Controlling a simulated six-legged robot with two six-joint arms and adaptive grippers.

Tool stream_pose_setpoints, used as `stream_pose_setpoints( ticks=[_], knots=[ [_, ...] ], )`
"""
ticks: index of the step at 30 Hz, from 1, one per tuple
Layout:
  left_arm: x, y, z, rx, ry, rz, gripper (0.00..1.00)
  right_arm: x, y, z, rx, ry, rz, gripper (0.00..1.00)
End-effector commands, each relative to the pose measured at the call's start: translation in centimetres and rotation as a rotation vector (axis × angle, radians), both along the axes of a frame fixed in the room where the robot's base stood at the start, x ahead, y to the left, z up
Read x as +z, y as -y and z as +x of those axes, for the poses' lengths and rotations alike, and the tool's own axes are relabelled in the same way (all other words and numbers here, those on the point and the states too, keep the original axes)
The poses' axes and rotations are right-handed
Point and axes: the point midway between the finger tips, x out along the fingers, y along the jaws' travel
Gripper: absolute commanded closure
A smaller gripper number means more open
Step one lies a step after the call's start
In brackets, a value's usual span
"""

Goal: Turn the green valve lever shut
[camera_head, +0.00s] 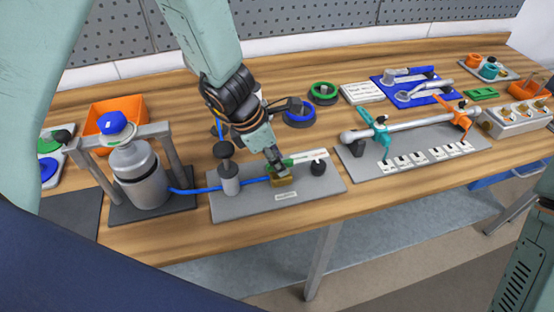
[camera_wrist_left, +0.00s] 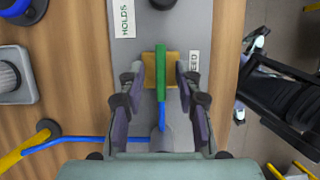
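The green valve lever (camera_head: 305,160) sits on a small brass valve body (camera_head: 283,181) on a grey plate (camera_head: 245,208). In the left wrist view the lever (camera_wrist_left: 161,68) lies in line with the blue hose (camera_wrist_left: 162,115), pointing away from it over the brass block (camera_wrist_left: 150,70). My left gripper (camera_head: 277,166) is down at the valve. The left wrist view shows the gripper (camera_wrist_left: 160,88) open, one finger on each side of the lever, with gaps between. In the head view the gripper partly hides the valve. My right gripper does not show.
A dark-topped post (camera_head: 229,175) stands left of the valve and a black knob (camera_head: 318,168) right of it. A grey canister (camera_head: 142,180) in a frame stands at the left. A clamped rod (camera_head: 408,127) lies at the right. Bare bench lies in front of the plate.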

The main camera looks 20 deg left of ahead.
Motion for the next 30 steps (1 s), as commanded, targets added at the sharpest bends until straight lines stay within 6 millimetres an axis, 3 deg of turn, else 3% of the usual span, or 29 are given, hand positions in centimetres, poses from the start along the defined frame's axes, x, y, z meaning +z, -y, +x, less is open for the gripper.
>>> stream_pose_setpoints(
  ticks=[8, 19, 30],
  knots=[
    [-0.03, 0.02, 0.24, 0.0, 0.0, 0.0, 0.68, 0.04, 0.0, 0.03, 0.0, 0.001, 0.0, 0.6],
    [-0.03, 0.01, 0.24, 0.0, 0.0, 0.0, 0.99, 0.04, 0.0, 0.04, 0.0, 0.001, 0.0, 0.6],
    [0.04, 0.01, 0.27, -0.003, 0.001, -0.001, 1.0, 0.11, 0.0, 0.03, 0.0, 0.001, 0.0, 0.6]
  ],
)
